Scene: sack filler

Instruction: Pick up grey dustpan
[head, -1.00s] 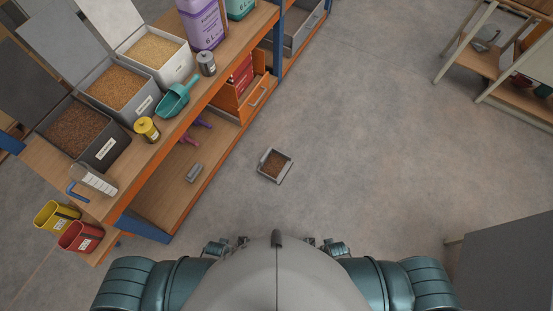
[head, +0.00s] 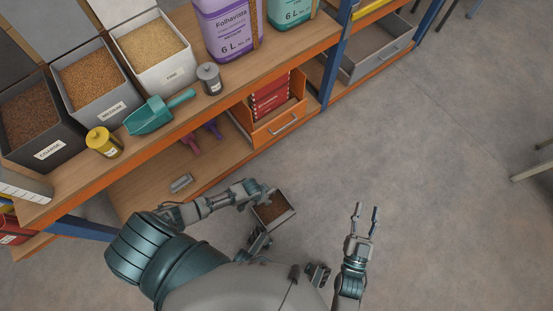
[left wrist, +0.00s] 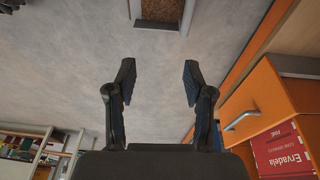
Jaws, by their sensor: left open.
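The grey dustpan (head: 281,221) lies on the concrete floor and holds brown grains. Its grey edge also shows at the top of the left wrist view (left wrist: 158,25). My left gripper (head: 266,191) is at the dustpan's far side in the head view, partly hard to make out. In the left wrist view my left gripper (left wrist: 157,75) has its fingers wide apart with nothing between them; the dustpan is beyond the tips. My right gripper (head: 366,212) is open and empty over the floor, right of the dustpan.
A wooden workbench (head: 230,104) with labelled grain bins and a teal scoop (head: 160,113) stands on the left. An orange drawer (head: 280,124) sticks out under it. A small grey item (head: 181,183) lies on the lower shelf.

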